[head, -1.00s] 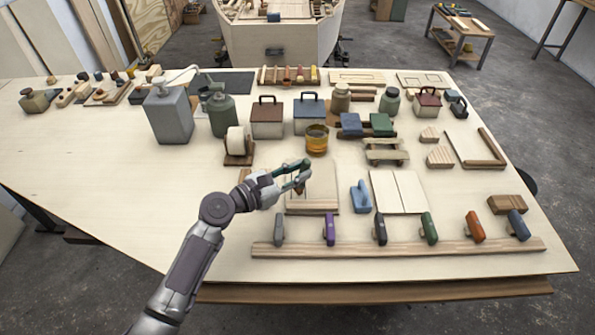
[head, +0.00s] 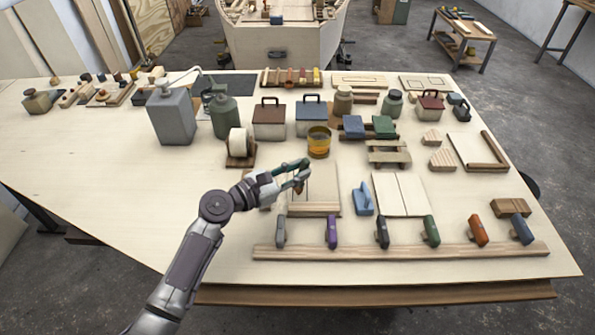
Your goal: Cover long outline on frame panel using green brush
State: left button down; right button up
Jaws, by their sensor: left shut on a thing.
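My left gripper (head: 298,178) is shut on a slim green-handled brush (head: 291,165). Its brownish tip points down over the pale panel (head: 325,188). Whether the tip touches the surface cannot be told. The panel lies flat, with a wooden strip along its near edge; my gripper hides its left part. Thin dark lines show on it near the brush, but the outline is too small to read clearly. My right gripper is out of view.
A glass of amber liquid (head: 319,144) stands behind the panel, and a blue-handled block (head: 363,198) stands to its right. A second pale panel (head: 402,195) lies further right. A long wooden rail (head: 400,252) with several coloured-handled tools runs in front.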

pick_arm(q)
jog(key=shift+f+b, duration=0.35)
jog(key=shift+f, duration=0.25)
dwell(0.3)
jog(key=shift+w+f+b, duration=0.1)
jog(key=shift+w+b, duration=0.35)
jog(key=shift+w, duration=0.5)
jog(key=shift+w, duration=0.1)
jog(key=shift+w+b, duration=0.5)
jog(key=shift+w, duration=0.5)
jog(key=shift+w, duration=0.15)
